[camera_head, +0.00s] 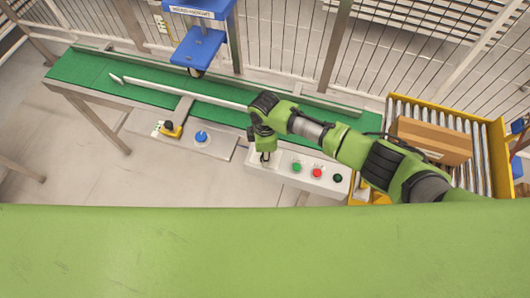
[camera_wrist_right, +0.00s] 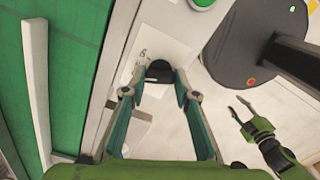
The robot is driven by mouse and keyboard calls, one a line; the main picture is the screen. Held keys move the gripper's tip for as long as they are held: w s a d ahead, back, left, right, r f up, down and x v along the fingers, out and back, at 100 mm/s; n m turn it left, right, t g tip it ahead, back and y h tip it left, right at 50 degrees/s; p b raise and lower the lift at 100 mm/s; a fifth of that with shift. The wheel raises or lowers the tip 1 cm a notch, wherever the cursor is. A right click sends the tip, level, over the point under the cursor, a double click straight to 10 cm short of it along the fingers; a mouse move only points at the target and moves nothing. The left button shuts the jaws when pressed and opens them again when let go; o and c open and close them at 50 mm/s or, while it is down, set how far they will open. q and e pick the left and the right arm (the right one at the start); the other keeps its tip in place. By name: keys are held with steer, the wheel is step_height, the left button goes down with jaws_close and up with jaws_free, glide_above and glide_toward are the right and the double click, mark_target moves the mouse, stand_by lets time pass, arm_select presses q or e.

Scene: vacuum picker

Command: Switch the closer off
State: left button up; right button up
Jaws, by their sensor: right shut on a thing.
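A white control box (camera_head: 327,173) stands at the near side of the conveyor, with a green button (camera_head: 297,167), a red button (camera_head: 317,172) and a black knob (camera_head: 338,178). My right gripper (camera_head: 265,158) points down at the box's left end. In the right wrist view its fingers are shut on a black switch knob (camera_wrist_right: 159,71) above a white label, whose marks I cannot read. The head view mostly hides this knob. My left gripper (camera_wrist_right: 239,105) shows only in the right wrist view, open and empty. I cannot tell which control is the closer.
A green conveyor (camera_head: 85,68) with a white guide bar (camera_head: 180,92) runs behind. A yellow-black knob (camera_head: 172,129) and a blue button (camera_head: 201,136) sit left of the box. A cardboard box (camera_head: 432,140) rests on rollers at right. A blue device (camera_head: 198,46) overhangs the conveyor.

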stand_by(0.5)
steer(key=o, duration=1.1)
step_height(320, 180, up, 12)
steer(key=shift+r, duration=0.1)
